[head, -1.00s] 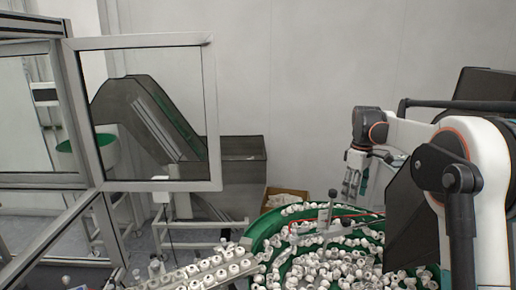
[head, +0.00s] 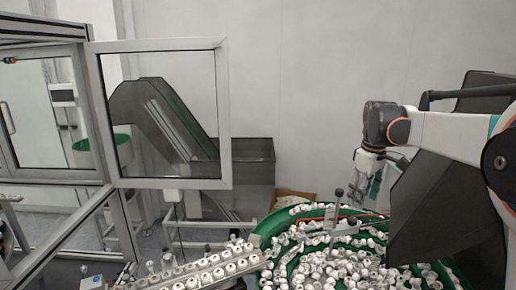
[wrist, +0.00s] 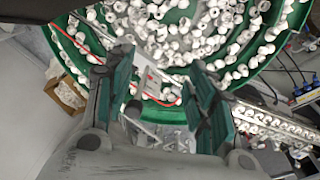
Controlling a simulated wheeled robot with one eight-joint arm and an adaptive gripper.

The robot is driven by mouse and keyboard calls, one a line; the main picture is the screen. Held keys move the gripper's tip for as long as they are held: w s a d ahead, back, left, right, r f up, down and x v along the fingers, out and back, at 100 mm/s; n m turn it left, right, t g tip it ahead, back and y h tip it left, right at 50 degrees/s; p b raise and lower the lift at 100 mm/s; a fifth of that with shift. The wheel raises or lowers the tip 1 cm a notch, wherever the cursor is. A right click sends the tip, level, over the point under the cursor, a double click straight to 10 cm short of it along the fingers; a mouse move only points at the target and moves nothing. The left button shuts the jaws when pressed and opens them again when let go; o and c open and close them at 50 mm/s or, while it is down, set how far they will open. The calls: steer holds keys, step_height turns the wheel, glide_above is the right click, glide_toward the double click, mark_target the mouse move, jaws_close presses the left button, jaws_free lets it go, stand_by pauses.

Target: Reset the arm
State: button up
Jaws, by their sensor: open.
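My gripper (head: 367,176) hangs at the right in the head view, at the end of my white arm, above the back right side of the green bowl feeder. In the wrist view my gripper (wrist: 160,95) shows its two green-padded fingers spread apart, with nothing held between them. The green bowl (wrist: 292,28) full of white caps (wrist: 200,30) lies beyond the fingertips. The bowl's green rim (head: 268,226) also shows at the bottom of the head view.
An inclined track (head: 200,275) with rows of white caps leads left from the bowl. A framed glass door (head: 224,120) stands open at left. A grey hopper (head: 250,170) and a cardboard box (head: 294,197) stand behind. A thin metal post (head: 338,205) rises above the bowl.

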steer(key=s+a+r+m+t, duration=0.1)
steer(key=s+a+m, duration=0.15)
steer(key=s, duration=0.55)
steer(key=s+a+r+m+t, duration=0.15)
steer(key=s+a, duration=0.25)
steer(key=s, duration=0.4)
steer(key=s+a+f+m+t, duration=0.2)
steer(key=s+f, duration=0.2)
steer(key=s, duration=0.4)
steer(key=s+a+f+m+t, duration=0.1)
steer(key=s+a+f, duration=0.25)
steer(key=s, duration=0.45)
step_height(320, 180, down, 18)
steer(key=d+b, duration=0.1)
steer(key=b, duration=1.6)
steer(key=shift+f+b, duration=0.15)
steer(key=shift+b, duration=0.25)
